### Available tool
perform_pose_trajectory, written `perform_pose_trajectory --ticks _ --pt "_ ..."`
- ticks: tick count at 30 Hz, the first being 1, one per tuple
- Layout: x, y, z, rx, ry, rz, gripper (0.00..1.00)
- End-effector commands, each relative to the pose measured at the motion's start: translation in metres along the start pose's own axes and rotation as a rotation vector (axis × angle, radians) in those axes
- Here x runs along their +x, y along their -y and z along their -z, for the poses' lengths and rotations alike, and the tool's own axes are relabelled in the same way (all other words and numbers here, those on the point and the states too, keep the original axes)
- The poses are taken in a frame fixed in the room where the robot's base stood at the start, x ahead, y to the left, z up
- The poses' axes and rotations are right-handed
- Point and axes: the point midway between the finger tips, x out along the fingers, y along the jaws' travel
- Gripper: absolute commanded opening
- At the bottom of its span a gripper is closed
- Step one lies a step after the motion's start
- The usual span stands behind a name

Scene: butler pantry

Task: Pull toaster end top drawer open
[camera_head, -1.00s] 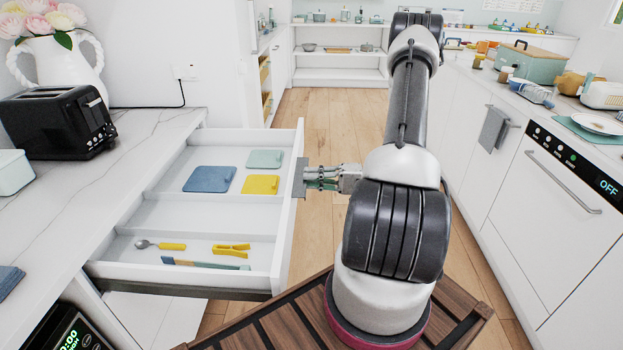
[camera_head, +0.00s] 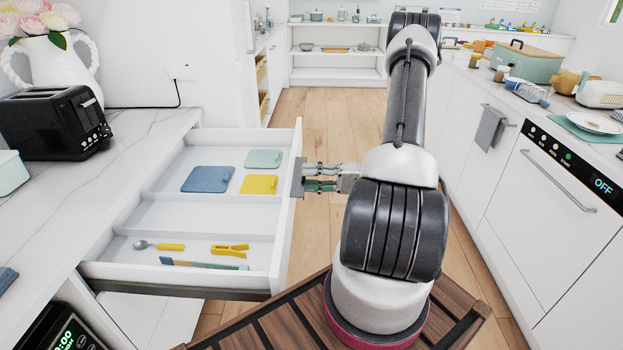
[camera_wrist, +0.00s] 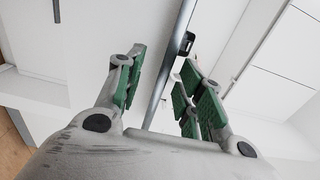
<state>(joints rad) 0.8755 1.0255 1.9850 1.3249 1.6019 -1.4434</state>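The white top drawer (camera_head: 208,214) stands pulled far out of the counter on the left, below the black toaster (camera_head: 55,122). Its front panel (camera_head: 285,215) faces right. The drawer's grey handle (camera_head: 299,178) is on that front, at the tip of my gripper (camera_head: 318,178). In the wrist view my gripper (camera_wrist: 158,85) has its green-padded fingers apart, with a long grey bar (camera_wrist: 168,70) running between them. No firm contact of the pads with the bar shows.
The drawer holds a blue mat (camera_head: 208,179), a yellow mat (camera_head: 259,184), a pale green mat (camera_head: 263,158), a spoon (camera_head: 160,245) and tongs (camera_head: 230,250). A dishwasher (camera_head: 560,180) stands at right. The wooden floor (camera_head: 330,125) ahead is clear.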

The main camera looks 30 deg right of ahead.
Motion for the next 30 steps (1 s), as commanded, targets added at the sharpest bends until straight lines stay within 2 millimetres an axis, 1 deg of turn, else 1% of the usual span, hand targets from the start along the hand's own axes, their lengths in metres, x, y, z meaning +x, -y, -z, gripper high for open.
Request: perform_pose_trajectory --ticks 2,5,12,15,18,23,30 --pt "-0.005 0.000 0.001 -0.001 -0.002 0.000 0.38" --pt "-0.019 0.000 0.001 -0.001 -0.004 0.001 0.38" --pt "-0.074 0.000 0.001 -0.002 -0.005 0.000 0.38" --pt "-0.093 -0.001 0.001 -0.001 -0.004 -0.001 0.38" --pt "-0.108 -0.001 0.000 -0.001 -0.002 -0.001 0.38" --pt "-0.119 0.000 0.000 -0.001 -0.001 0.000 0.38" --pt "-0.120 0.000 0.000 0.000 0.000 0.000 0.38"
